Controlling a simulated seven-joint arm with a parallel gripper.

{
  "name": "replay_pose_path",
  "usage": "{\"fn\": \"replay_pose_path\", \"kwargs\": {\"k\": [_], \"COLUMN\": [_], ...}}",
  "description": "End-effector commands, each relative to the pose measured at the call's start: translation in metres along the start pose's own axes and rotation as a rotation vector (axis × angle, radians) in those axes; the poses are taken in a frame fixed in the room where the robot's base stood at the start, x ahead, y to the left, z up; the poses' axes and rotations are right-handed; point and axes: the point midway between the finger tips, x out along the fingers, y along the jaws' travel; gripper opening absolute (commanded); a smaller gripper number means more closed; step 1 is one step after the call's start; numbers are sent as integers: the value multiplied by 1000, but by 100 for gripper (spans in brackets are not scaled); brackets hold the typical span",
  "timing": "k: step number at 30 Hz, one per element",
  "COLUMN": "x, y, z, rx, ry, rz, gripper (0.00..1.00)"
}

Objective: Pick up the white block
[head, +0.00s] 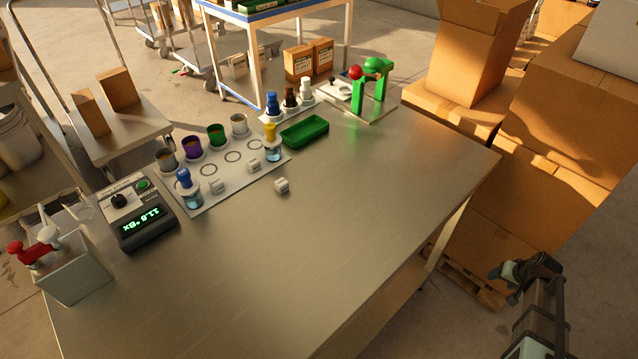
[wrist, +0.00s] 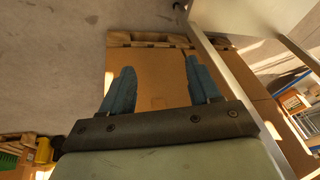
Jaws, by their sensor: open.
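A small white block (head: 282,185) sits on the bare metal table top, just off the near edge of the white board. Two similar white blocks, one at the right (head: 254,165) and one further left (head: 217,186), are on the white board (head: 200,205). My gripper (wrist: 160,66) is open and empty in the wrist view, its two blue fingers apart over a cardboard box (wrist: 150,88). No white block shows in the wrist view. In the head view my arm is at the lower right, beyond the table edge and well away from the blocks.
The metal table (head: 330,220) is clear in its middle and right. Around the blocks stand colored cups, a blue-capped bottle (head: 187,187), a yellow-capped bottle (head: 272,143), a green tray (head: 305,132) and a scale (head: 137,214). Stacked cardboard boxes (head: 560,130) stand beyond the right edge.

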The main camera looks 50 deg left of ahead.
Motion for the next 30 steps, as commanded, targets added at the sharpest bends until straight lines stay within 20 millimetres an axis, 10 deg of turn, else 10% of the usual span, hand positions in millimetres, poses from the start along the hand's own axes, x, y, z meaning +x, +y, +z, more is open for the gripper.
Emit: {"fn": "replay_pose_path", "kwargs": {"k": [15, 26, 30], "x": [-137, -274, -329], "y": [-70, -145, -200], "z": [-226, -348, -380], "rx": [-189, -319, -393], "ry": [378, 629, 692], "rz": [-33, -59, -84], "gripper": [62, 62, 62]}}
